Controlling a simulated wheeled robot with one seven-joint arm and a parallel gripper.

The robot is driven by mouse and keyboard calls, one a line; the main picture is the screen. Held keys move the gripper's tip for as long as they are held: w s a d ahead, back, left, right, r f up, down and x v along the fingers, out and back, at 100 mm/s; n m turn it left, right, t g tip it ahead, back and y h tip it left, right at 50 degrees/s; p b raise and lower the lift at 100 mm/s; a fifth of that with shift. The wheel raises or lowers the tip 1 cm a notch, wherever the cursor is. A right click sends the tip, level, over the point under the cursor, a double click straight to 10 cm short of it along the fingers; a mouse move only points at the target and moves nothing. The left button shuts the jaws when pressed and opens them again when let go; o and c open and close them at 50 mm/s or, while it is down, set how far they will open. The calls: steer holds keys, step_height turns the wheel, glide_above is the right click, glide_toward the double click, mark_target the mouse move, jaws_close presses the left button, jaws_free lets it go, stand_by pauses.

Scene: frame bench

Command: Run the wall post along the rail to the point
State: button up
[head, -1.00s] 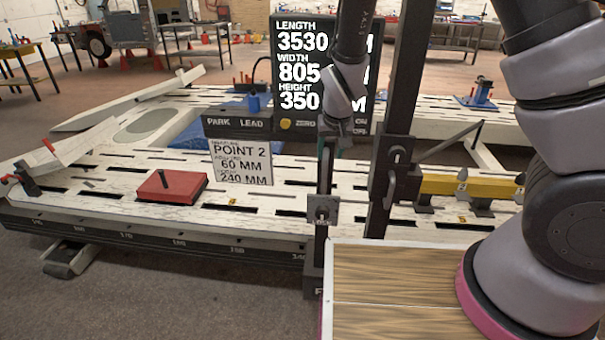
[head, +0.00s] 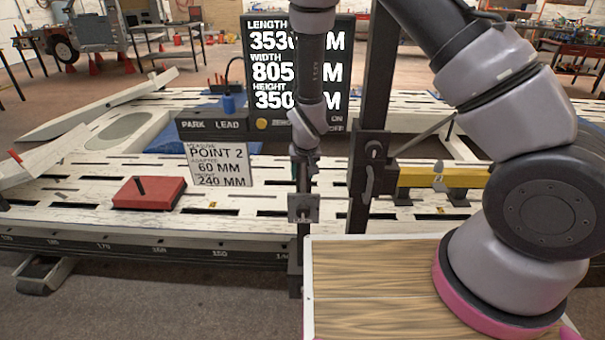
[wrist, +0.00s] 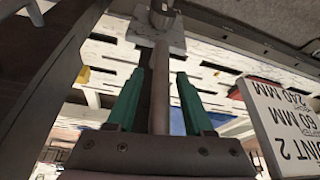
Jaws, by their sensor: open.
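A slim dark upright post (head: 300,238) stands at the bench's front edge, with a square plate and knob (head: 303,208) partway up; I take it as the wall post. My gripper (head: 305,168) is above the plate, pointing down. In the wrist view my gripper (wrist: 161,78) is open, its green fingers on either side of a grey rod (wrist: 160,95), with gaps showing on both sides. The rod runs to the pale plate with a knob (wrist: 162,22). The numbered rail (head: 185,248) runs along the bench's front edge. The "POINT 2, 60 MM, 240 MM" card (head: 218,164) stands left of the post.
A taller dark column (head: 378,80) with a clamp stands just right of the post. A red block (head: 149,193) with a peg lies left of the card. A wooden board (head: 370,275) is in front right. A readout screen (head: 258,70) stands behind. A yellow beam (head: 420,177) lies right.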

jaws_close()
stand_by(1.4)
